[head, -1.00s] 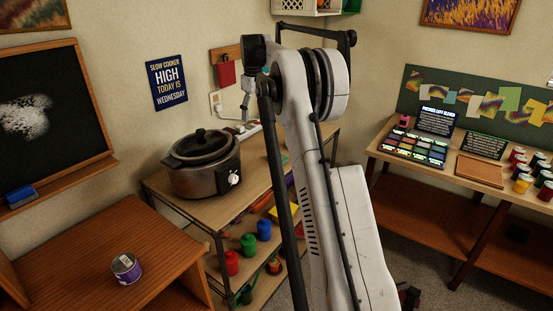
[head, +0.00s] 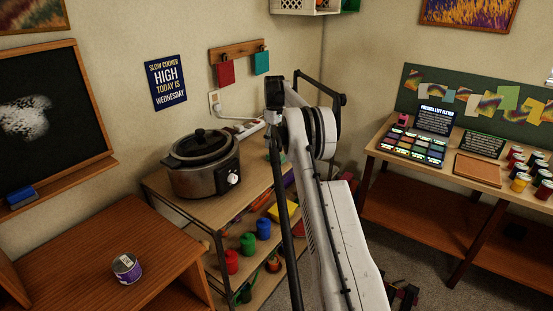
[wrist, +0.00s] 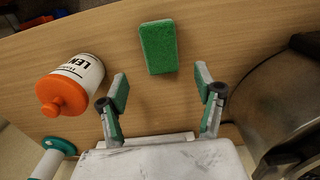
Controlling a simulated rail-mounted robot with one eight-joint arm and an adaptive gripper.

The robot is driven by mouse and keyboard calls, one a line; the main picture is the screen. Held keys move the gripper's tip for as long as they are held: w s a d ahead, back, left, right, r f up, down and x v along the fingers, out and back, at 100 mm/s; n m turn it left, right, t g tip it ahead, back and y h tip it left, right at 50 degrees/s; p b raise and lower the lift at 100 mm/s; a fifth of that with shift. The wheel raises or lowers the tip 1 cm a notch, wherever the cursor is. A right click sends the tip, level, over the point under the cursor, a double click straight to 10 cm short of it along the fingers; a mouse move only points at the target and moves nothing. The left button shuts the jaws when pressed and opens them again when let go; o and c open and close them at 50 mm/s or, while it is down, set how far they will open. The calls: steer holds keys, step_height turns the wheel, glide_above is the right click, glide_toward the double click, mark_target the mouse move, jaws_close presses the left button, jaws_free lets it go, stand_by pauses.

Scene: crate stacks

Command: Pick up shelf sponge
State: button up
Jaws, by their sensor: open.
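A green sponge (wrist: 158,50) with a pale edge lies on a wooden shelf surface (wrist: 225,35), at the top middle of the wrist view. My gripper (wrist: 161,86) is open and empty, its two green-padded fingers spread apart. The sponge is beyond the fingertips, roughly in line with the gap between them. The height of the fingers above the surface cannot be told. In the head view I cannot make out the sponge or my gripper; my arm covers part of the shelf unit.
A white bottle with an orange cap (wrist: 65,105) lies left of my fingers. A dark metal rounded body (wrist: 265,110) stands close on the right. The head view shows a slow cooker (head: 197,180) on the shelf unit (head: 165,188) and a can (head: 127,267) on the left table.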

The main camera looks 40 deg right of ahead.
mark_target(277, 155)
step_height(277, 155, down, 2)
steer(key=shift+f, duration=0.25)
steer(key=shift+s+f+p, duration=0.2)
steer(key=shift+f, duration=0.65)
steer(key=shift+s+f+p, duration=0.15)
steer(key=shift+s+f, duration=0.05)
steer(key=shift+f, duration=0.7)
steer(key=shift+s+f+p, duration=0.2)
steer(key=shift+f, duration=0.65)
steer(key=c, duration=0.9)
